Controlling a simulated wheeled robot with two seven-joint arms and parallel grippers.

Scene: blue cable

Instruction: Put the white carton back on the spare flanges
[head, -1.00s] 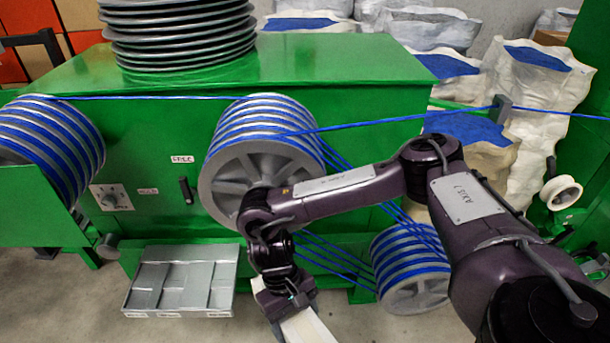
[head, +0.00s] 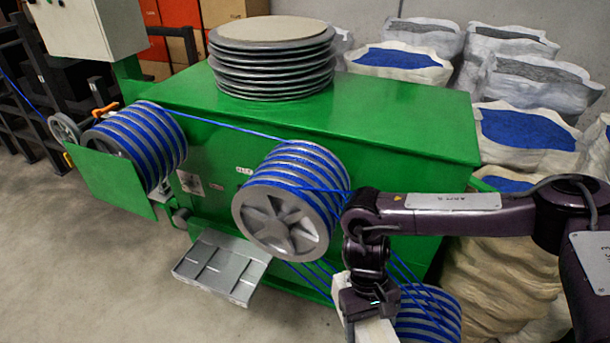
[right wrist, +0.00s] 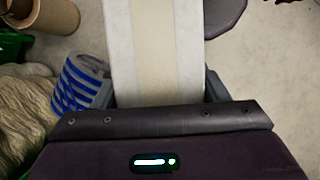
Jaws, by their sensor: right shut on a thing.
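The white carton (head: 376,331) is in my right gripper (head: 366,304), low at the front of the head view and partly cut off by the lower edge. In the right wrist view the carton (right wrist: 140,50), with a beige strip along its middle, lies between the two fingers (right wrist: 155,92), which are shut on it. The spare flanges (head: 273,62) are a stack of grey discs with a bare, flat tan top, on top of the green machine. My right gripper is in front of the machine, well below and to the right of the stack. My left gripper is out of view.
The green machine (head: 400,115) carries blue-wound drums (head: 290,205) with blue cable (head: 220,125) strung between them. A grey tray (head: 222,268) juts out low in front. Sacks of blue granules (head: 527,130) stand at the right. The floor at the left is clear.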

